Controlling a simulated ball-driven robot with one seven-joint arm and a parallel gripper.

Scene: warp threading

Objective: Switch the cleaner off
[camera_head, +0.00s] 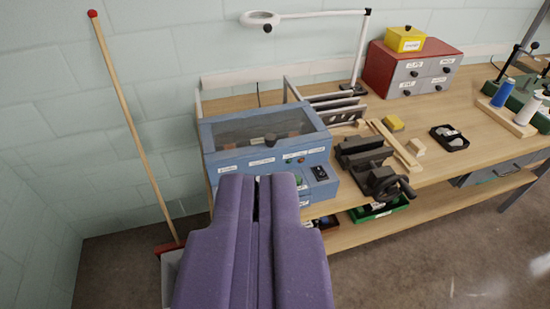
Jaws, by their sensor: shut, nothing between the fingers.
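The cleaner appears to be the blue machine (222,142) with a tinted clear lid (262,125), standing at the left end of the wooden workbench. Its lid is down. The gripper is shut and empty. Its tips lie left of the black switch in the picture. I cannot tell whether they touch the machine, or which way the switch is set.
A black vise (365,160) stands right of the machine. Behind are a white lamp (262,19) and a red drawer cabinet (425,66) with a yellow box (405,39). A broom (133,125) leans on the wall at left. A green tray (380,209) sits below the bench top.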

